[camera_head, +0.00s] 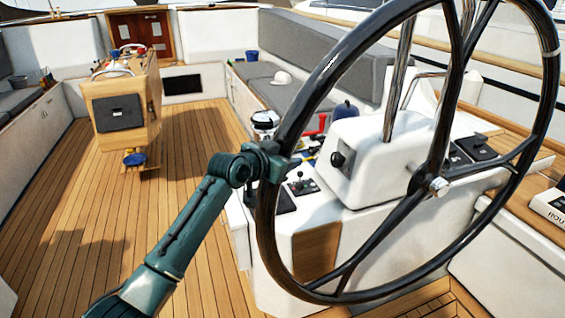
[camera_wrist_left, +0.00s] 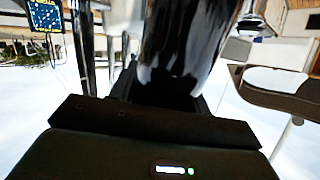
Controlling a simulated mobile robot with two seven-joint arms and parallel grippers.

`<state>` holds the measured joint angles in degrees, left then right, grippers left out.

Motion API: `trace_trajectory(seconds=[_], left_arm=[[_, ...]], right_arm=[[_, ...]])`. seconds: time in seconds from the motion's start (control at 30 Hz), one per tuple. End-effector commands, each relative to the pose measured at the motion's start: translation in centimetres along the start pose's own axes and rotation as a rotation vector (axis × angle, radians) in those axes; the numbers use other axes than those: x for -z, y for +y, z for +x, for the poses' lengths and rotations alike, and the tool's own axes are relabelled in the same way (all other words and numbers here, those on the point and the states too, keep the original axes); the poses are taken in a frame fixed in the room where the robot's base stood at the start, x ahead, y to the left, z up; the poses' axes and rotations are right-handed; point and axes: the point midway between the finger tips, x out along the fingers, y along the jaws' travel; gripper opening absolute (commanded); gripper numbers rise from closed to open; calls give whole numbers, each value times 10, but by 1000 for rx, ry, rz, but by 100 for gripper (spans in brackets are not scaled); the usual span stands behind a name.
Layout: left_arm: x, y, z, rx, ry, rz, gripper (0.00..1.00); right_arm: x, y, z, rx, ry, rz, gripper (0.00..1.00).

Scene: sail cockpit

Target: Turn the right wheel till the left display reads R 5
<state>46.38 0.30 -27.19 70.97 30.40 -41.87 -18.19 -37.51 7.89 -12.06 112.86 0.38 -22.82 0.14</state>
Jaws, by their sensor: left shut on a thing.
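The right wheel (camera_head: 545,100) is a large black steering wheel with dark spokes and a metal hub, standing in front of a white pedestal (camera_head: 350,155). My left gripper (camera_head: 277,163) is at the left side of its rim and shut on it. In the left wrist view the dark, shiny rim (camera_wrist_left: 180,50) fills the middle between the fingers of my left gripper (camera_wrist_left: 165,105). I cannot make out any display reading R 5. My right gripper is not in view.
A wooden cockpit table (camera_head: 125,100) stands on the open teak floor at the left. A grey cushioned bench (camera_head: 290,95) carries a white cap (camera_head: 282,78). A lever (camera_head: 300,183) sits on the console beside the wheel. A book (camera_head: 550,208) lies at the right edge.

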Motion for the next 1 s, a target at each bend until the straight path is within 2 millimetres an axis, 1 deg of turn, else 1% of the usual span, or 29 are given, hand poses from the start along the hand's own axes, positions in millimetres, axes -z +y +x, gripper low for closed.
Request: trace_trajectory(seconds=[0.07,0.1,0.3,0.33,0.57,0.67,0.77,0.87,1.0], left_arm=[[-3,1,0,-4,-6,-6,6],[-3,1,0,-4,-6,-6,50],[-2,1,0,-3,-5,-5,67],[-2,1,0,-3,-5,-4,68],[-2,0,0,-2,-4,-3,68],[-2,0,-4,-1,-2,-3,68],[-2,0,-13,-1,-2,-3,68],[-3,0,-27,-1,-2,-2,68],[-3,0,-52,0,-2,-1,68]], right_arm=[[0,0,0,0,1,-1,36],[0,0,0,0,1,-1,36],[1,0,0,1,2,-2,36],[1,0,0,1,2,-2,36],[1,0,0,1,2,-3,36],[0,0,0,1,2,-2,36],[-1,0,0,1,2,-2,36],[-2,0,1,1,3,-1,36],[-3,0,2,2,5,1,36]])
